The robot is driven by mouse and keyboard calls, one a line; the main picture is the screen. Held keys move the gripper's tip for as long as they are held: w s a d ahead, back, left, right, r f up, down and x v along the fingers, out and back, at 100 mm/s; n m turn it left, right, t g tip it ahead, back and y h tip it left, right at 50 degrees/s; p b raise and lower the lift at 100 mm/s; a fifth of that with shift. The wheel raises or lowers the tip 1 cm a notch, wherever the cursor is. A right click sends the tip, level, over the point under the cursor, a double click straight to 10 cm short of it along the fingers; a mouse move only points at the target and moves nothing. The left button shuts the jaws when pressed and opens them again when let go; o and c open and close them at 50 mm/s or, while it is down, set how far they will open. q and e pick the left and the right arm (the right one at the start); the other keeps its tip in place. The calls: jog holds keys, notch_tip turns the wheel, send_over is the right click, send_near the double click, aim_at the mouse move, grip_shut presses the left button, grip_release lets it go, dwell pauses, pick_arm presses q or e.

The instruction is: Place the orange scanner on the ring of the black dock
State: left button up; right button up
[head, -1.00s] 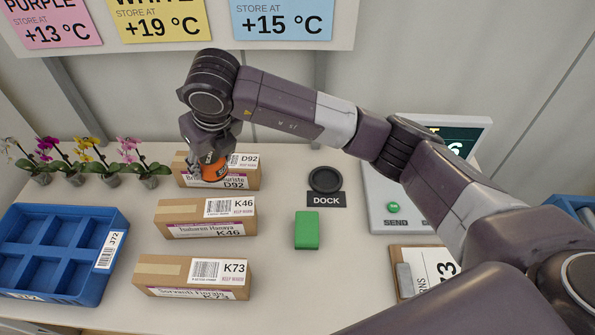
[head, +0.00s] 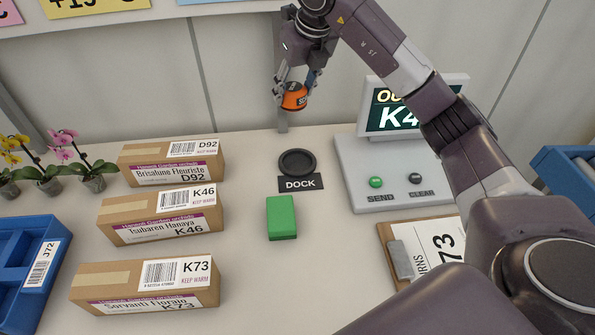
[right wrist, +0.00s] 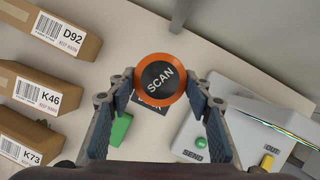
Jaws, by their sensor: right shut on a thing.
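The orange scanner (head: 294,97) is held between the fingers of my right gripper (head: 295,88), in the air above and a little behind the dock in the head view. In the right wrist view the scanner (right wrist: 160,79) shows a black top marked SCAN, between the two fingertips. The black dock (head: 297,163) is a round ring on the table with a DOCK label in front. In the wrist view the scanner hides the ring and most of the label (right wrist: 150,106). My left gripper does not show.
A green block (head: 281,217) lies in front of the dock. Boxes D92 (head: 170,164), K46 (head: 160,215) and K73 (head: 145,287) stand at left. A console (head: 400,180) with SEND and CLEAR buttons stands at right. A clipboard (head: 385,240) and blue tray (head: 15,245) flank the front.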

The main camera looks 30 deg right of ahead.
jog(key=shift+d+f, duration=0.1)
jog(key=shift+d, duration=0.35)
notch_tip(320, 180, down, 20)
jog(key=shift+s+r+p, duration=0.1)
jog(key=shift+r+p, duration=0.05)
jog(key=shift+p, duration=0.65)
jog(key=o, duration=1.2)
jog(key=shift+f, duration=0.2)
jog(key=shift+r, duration=0.1)
